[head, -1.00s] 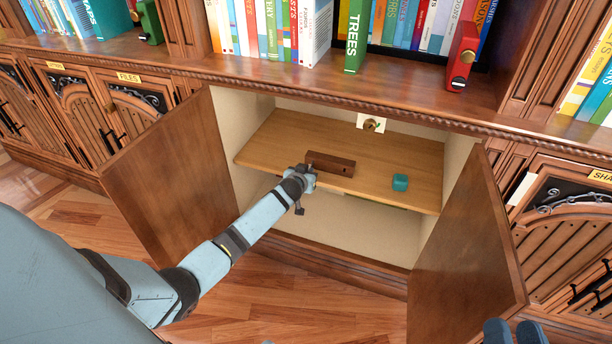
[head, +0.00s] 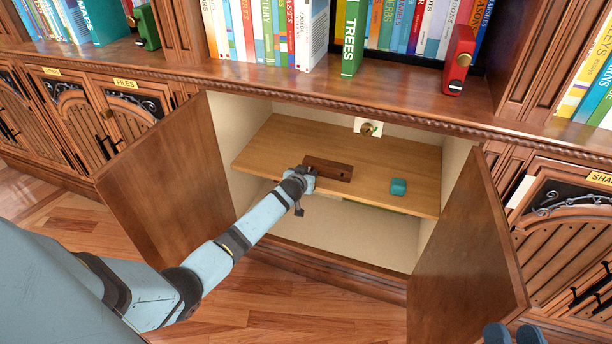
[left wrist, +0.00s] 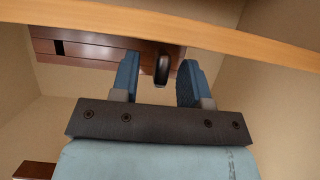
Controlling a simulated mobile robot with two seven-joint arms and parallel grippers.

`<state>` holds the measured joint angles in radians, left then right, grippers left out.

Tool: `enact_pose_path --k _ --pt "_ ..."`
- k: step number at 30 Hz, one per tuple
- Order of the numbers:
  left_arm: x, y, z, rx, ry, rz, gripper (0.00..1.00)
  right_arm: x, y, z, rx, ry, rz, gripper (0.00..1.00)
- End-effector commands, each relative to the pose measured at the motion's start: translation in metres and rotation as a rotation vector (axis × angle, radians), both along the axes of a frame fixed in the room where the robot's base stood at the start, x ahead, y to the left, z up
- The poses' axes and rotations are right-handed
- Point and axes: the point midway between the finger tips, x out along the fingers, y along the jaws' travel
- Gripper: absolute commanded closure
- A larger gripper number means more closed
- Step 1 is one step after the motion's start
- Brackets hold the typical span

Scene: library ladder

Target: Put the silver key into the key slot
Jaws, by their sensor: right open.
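I see no silver key in either view. A round brass fitting (head: 369,129) sits on a white plate at the back of the open cabinet; I cannot tell whether it is the key slot. The knob is in front of a dark wooden panel (left wrist: 95,50) with a black slot. My right gripper (head: 514,334) is open at the bottom right edge.
The cabinet shelf (head: 300,138) holds a dark brown wooden block (head: 328,168) and a small teal block (head: 398,186). The left door (head: 165,175) and right door (head: 468,240) stand open on either side. Books fill the shelves above.

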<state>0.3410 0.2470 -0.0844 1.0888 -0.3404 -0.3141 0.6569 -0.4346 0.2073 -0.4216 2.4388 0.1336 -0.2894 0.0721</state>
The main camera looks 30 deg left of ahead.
Motion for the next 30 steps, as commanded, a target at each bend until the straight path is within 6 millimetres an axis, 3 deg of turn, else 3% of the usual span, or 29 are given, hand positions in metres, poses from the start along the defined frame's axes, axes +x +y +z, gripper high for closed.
enact_pose_path --k 8,16,20,24,30 --pt "0.000 0.000 0.000 0.000 0.000 0.000 0.58 -0.003 0.001 -0.009 -0.019 0.048 0.012 0.57" --pt "-0.054 -0.013 0.027 -0.002 0.002 -0.001 0.58 -0.005 -0.002 0.035 0.035 -0.057 -0.021 0.57" --pt "-0.081 -0.019 0.039 -0.002 0.000 0.000 0.58 -0.005 -0.005 0.041 0.031 -0.067 -0.039 0.57" --pt "-0.104 -0.025 0.048 -0.002 0.001 0.001 0.58 -0.002 -0.011 0.019 -0.029 0.021 -0.059 0.57" --pt "-0.121 -0.029 0.053 0.000 0.001 0.000 0.58 -0.002 -0.015 0.004 -0.070 0.077 -0.071 0.57"
